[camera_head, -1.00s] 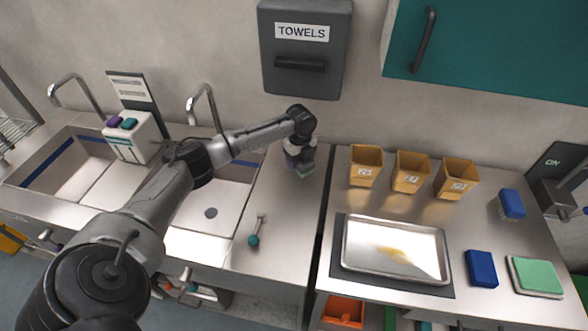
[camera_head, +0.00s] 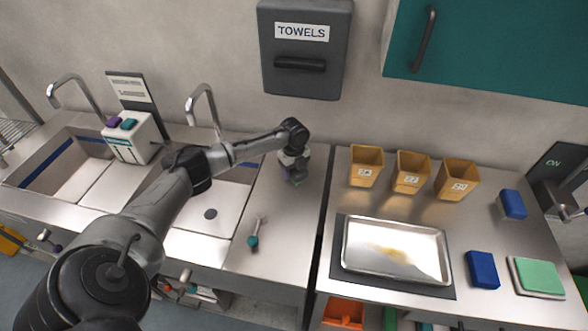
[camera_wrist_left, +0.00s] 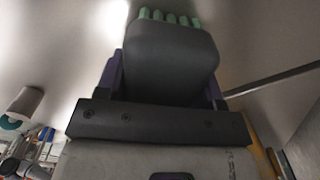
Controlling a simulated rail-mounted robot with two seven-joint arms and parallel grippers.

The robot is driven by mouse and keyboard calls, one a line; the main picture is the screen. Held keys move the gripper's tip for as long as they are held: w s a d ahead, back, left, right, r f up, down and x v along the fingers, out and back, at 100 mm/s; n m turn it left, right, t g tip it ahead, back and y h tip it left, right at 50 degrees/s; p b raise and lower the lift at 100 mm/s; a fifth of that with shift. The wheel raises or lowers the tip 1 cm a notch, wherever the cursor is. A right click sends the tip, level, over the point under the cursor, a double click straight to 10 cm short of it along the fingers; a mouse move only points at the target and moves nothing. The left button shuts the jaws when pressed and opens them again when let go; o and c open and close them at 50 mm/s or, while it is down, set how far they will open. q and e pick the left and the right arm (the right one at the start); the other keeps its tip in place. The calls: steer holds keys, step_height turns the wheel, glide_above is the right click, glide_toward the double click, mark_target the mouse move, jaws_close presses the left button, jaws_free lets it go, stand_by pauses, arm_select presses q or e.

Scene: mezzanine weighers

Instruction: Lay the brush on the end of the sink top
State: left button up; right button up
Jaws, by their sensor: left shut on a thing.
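The brush shows in the left wrist view (camera_wrist_left: 170,55) as a dark grey block with a row of green bristles at its far end. My left gripper (camera_head: 295,174) is shut on it, with a purple fingertip at either side of the block. In the head view the brush (camera_head: 297,182) is a small dark and green patch under the gripper, partly hidden by it. It is over the bare right end of the steel sink top (camera_head: 278,205), near the back. I cannot tell whether it touches the surface. My right gripper is not in view.
A teal-headed thing with a pale handle (camera_head: 254,238) is at the front of the sink top. The basin (camera_head: 215,205) lies left. Across a dark gap, the right counter holds yellow bins (camera_head: 366,167), a metal tray (camera_head: 395,250) and blue blocks (camera_head: 482,268).

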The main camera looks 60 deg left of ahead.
arm_select(q)
steer(key=o, duration=0.8)
steer(key=shift+o, duration=0.2)
step_height(320, 180, up, 11)
steer(key=shift+f+p, duration=0.1)
steer(key=shift+p, duration=0.45)
steer(key=shift+r, duration=0.65)
steer(key=shift+n, duration=0.3)
